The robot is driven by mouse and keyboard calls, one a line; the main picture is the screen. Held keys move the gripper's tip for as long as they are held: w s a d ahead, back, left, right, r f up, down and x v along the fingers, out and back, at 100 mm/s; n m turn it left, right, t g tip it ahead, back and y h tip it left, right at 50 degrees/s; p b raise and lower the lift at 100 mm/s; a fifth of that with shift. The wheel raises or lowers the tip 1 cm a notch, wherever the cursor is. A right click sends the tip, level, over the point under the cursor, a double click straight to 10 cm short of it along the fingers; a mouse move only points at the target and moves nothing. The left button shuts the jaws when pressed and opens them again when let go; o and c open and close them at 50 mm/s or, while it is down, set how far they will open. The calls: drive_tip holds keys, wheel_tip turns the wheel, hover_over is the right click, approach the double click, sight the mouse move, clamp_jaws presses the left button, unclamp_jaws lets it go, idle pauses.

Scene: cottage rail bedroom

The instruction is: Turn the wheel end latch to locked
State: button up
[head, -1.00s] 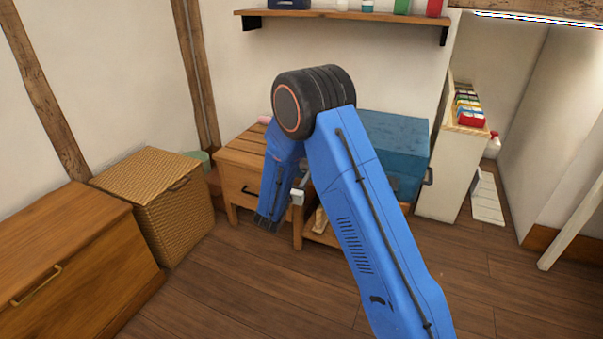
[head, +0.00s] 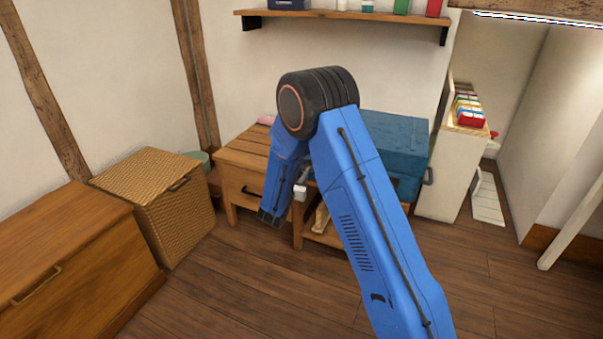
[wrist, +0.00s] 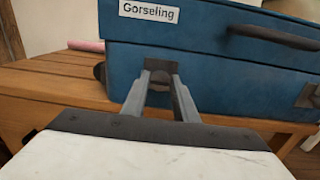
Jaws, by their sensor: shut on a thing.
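A blue case labelled "Gorseling" (wrist: 205,55) lies on a slatted wooden bench. In the head view the case (head: 395,135) is partly covered by my arm. A small brownish latch (wrist: 158,66) sits low on the case's front, near a dark wheel (wrist: 100,73) at the left end. My gripper (wrist: 158,80) is shut on this latch, with one finger on each side. The fingers hide part of it, and I cannot tell which way it is turned. A second latch (wrist: 309,96) shows at the right edge. In the head view my arm hides the latch and fingertips.
The wooden bench (head: 245,152) stands against the wall, with a pink roll (wrist: 86,46) behind the case. A wicker box (head: 170,225) and a wooden chest (head: 75,265) stand at left. A shelf (head: 340,16) hangs above. Floor at front right is clear.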

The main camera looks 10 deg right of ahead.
drive_tip(key=shift+m, duration=0.3)
drive_tip(key=m, duration=0.8)
drive_tip(key=shift+d+f, duration=0.1)
drive_tip(key=m, duration=0.5)
drive_tip(key=shift+s, duration=0.1)
drive_tip(key=m, duration=0.4)
drive_tip(key=shift+f, duration=0.1)
drive_tip(key=o, duration=1)
drive_tip(key=shift+m, duration=0.3)
drive_tip(key=v, duration=1.7)
drive_tip(key=shift+s, duration=0.2)
